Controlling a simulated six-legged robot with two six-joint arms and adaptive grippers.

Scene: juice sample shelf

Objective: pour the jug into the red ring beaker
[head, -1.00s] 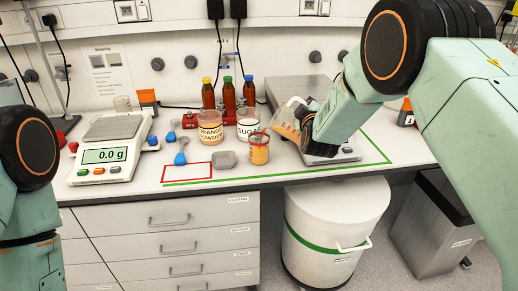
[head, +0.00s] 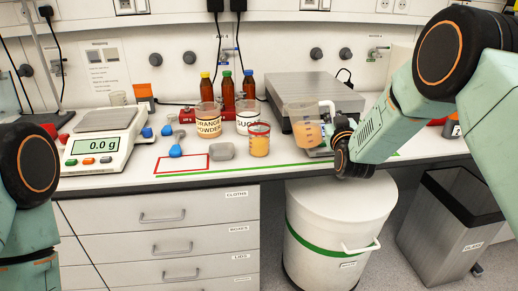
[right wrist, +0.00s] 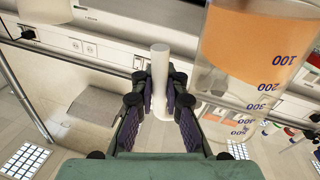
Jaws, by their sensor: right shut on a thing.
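The clear jug (head: 304,130) holds orange liquid in its lower part and looks about upright, to the right of the beaker. My right gripper (head: 340,138) is shut on the jug's white handle. In the right wrist view the handle (right wrist: 160,75) is between the two fingers (right wrist: 158,105), and the graduated jug wall (right wrist: 235,75) is beside them. Whether the jug touches anything below is unclear. The red ring beaker (head: 259,142) stands on the bench with orange liquid inside, apart from the jug. My left arm is at the left edge; its gripper is out of view.
An orange powder jar (head: 208,124) and sugar jar (head: 248,120) stand behind the beaker. A grey dish (head: 221,151) and blue scoop (head: 176,150) lie left of it. A balance (head: 103,140) reads 0.0 g. A large grey plate device (head: 300,90) is behind the jug.

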